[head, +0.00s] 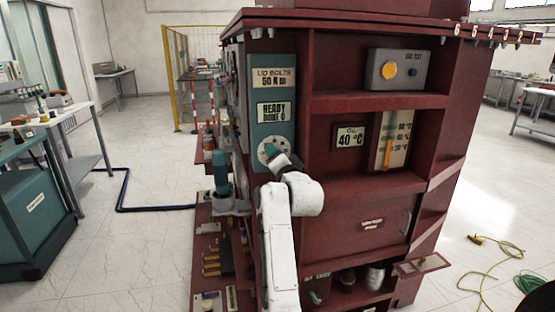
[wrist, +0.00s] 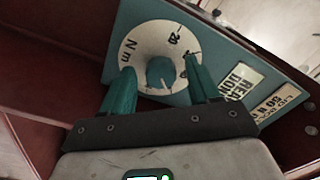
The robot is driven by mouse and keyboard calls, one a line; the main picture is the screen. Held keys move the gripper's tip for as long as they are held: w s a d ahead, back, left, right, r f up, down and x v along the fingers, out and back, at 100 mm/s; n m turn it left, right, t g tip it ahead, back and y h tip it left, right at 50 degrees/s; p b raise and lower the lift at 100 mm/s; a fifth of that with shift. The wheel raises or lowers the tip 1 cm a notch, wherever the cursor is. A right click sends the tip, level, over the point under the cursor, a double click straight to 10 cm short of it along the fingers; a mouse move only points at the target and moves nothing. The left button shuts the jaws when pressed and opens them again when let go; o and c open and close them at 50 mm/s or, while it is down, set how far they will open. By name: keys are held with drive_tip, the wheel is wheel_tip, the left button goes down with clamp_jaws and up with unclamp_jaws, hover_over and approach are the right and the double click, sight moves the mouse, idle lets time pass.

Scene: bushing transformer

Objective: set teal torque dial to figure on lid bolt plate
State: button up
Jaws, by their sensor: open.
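The teal dial knob (wrist: 160,72) sits in the middle of a round white scale (wrist: 147,42) marked "N m" and "20"; other figures are hidden or unclear. The scale is on a teal panel (head: 285,132). A pale line shows on the knob, but I cannot tell which figure it marks. The lid bolts plate (head: 274,77) at the panel's top reads 50 N m. My gripper (wrist: 160,67) is open, its teal fingers on either side of the knob with gaps showing. In the head view, my gripper (head: 272,153) covers part of the scale.
A display (head: 274,112) under the plate reads "READY" and "DONE 0". A teal tool (head: 221,172) stands in a holder left of the panel. Dark red shelves at right hold a grey box (head: 398,70), an oil plate (head: 349,137) reading 40 °C and a gauge (head: 389,140).

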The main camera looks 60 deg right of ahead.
drive_tip(key=b+v, duration=0.2)
drive_tip(key=v, duration=0.8)
drive_tip(key=shift+s+a, duration=0.25)
drive_tip(key=shift+a, duration=0.1)
drive_tip(key=s+a+f+n+g+y, duration=0.1)
drive_tip(key=a+f+n+g+y, duration=0.1)
drive_tip(key=a+f+n+y, duration=0.75)
drive_tip(key=a+f+n+g+h, duration=0.1)
drive_tip(key=a+f+n+g, duration=0.15)
drive_tip(key=a+f, duration=0.8)
drive_tip(key=s+a+f+n+g+y, duration=0.2)
drive_tip(key=s+a+f+n+g, duration=0.1)
drive_tip(key=s+f, duration=0.5)
drive_tip(key=s+a+f+n+g+y, duration=0.3)
drive_tip(key=s+a+f+n, duration=0.2)
drive_tip(key=s+a+f, duration=0.3)
drive_tip(key=shift+s+a+f+g, duration=0.35)
drive_tip(key=shift+f, duration=0.3)
